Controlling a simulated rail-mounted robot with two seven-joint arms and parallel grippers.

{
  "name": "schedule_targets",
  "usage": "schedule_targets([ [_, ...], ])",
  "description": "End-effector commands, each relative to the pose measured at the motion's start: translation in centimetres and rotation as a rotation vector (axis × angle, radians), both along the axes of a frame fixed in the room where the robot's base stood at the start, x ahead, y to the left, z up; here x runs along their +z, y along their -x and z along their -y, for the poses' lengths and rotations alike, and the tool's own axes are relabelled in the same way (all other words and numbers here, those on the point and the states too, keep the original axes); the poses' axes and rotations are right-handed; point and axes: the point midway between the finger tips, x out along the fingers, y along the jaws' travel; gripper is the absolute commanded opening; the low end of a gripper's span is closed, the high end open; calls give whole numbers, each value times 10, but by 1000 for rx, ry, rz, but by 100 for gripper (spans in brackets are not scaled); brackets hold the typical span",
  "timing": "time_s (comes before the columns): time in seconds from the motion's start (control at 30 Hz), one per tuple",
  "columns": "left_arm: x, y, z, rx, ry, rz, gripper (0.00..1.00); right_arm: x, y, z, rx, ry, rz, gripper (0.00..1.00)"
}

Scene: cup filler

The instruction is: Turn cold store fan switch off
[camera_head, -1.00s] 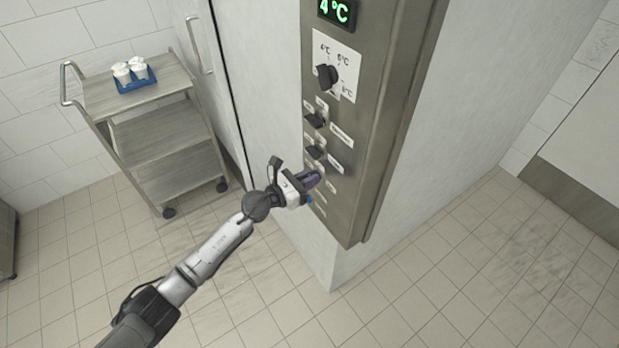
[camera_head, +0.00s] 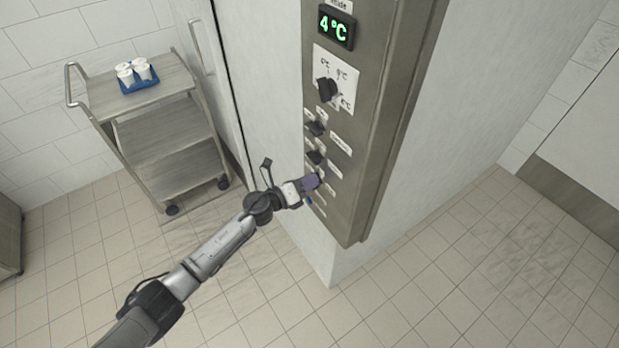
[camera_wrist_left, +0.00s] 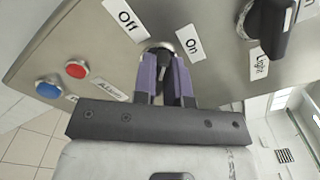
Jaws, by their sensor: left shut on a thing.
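My left gripper (camera_head: 312,182) is at the lower part of the steel control panel (camera_head: 345,195). In the left wrist view its purple fingers (camera_wrist_left: 166,80) are shut on a small dark switch (camera_wrist_left: 163,62) with a round metal collar. Labels "Off" (camera_wrist_left: 127,18) and "On" (camera_wrist_left: 189,43) stand on either side of this switch. Its name label cannot be made out, and the fingers hide much of the switch, so its exact setting is unclear. My right gripper is not in view.
Above are two black switches (camera_head: 316,129) (camera_head: 316,157), a temperature knob (camera_head: 327,90) and a "4°C" display (camera_head: 336,26). Close by are a "Light" label (camera_wrist_left: 260,65), a red button (camera_wrist_left: 76,70) and a blue button (camera_wrist_left: 48,89). A cart (camera_head: 165,135) stands left; the floor between is clear.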

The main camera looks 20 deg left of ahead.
Motion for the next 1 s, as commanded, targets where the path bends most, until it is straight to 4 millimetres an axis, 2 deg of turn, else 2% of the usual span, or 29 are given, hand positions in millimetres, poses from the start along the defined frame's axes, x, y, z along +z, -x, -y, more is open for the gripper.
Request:
schedule_targets([
  [0.5, 0, -1, -1, -1, 381, -267, 0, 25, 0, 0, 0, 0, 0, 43],
  [1.0, -2, -1, -1, 0, 578, -404, 0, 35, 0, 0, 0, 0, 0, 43],
])
